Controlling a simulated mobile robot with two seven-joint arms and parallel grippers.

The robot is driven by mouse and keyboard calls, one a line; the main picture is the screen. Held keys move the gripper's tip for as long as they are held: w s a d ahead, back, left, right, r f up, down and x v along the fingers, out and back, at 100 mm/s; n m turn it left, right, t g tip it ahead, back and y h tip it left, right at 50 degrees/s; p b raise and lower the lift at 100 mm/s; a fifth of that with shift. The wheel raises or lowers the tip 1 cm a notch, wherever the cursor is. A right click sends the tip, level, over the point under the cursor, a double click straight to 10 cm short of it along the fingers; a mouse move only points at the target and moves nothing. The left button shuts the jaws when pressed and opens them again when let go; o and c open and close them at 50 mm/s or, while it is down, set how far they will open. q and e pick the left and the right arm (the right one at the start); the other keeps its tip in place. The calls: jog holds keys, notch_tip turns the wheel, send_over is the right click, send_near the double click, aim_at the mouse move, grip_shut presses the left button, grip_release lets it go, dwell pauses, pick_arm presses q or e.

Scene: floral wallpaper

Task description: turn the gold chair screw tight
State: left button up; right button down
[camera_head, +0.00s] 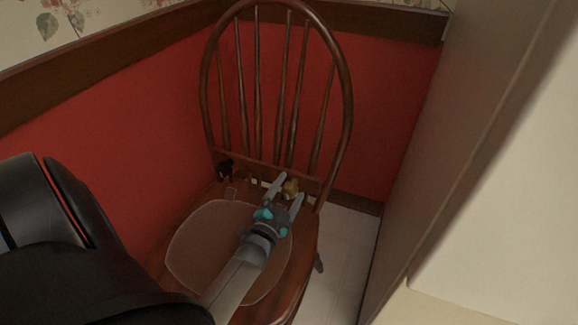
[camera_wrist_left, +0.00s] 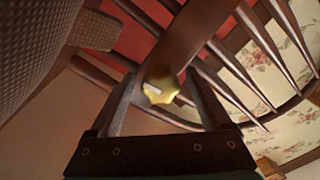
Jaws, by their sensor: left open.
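The gold screw (camera_head: 291,187) has a lobed knob and sits at the back right of the chair seat, near the foot of the backrest. It also shows in the left wrist view (camera_wrist_left: 160,86), with a pale bar mark on its face. My left gripper (camera_head: 286,189) is open, with one finger on each side of the gold screw. In the wrist view the fingers stand apart from the knob, and it lies between and beyond their tips. The wooden chair (camera_head: 306,237) stands upright with a spindle back. My right gripper is not in view.
A black knob (camera_head: 226,169) sits at the back left of the seat, with small pale pieces between it and the gold screw. A red wall (camera_head: 110,150) is close on the left and behind. A tall panel (camera_head: 450,130) stands on the right.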

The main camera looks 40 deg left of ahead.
pick_arm(q)
jog(key=shift+c, duration=0.3)
grip_shut()
dwell(0.5)
jog(key=shift+m, duration=0.4)
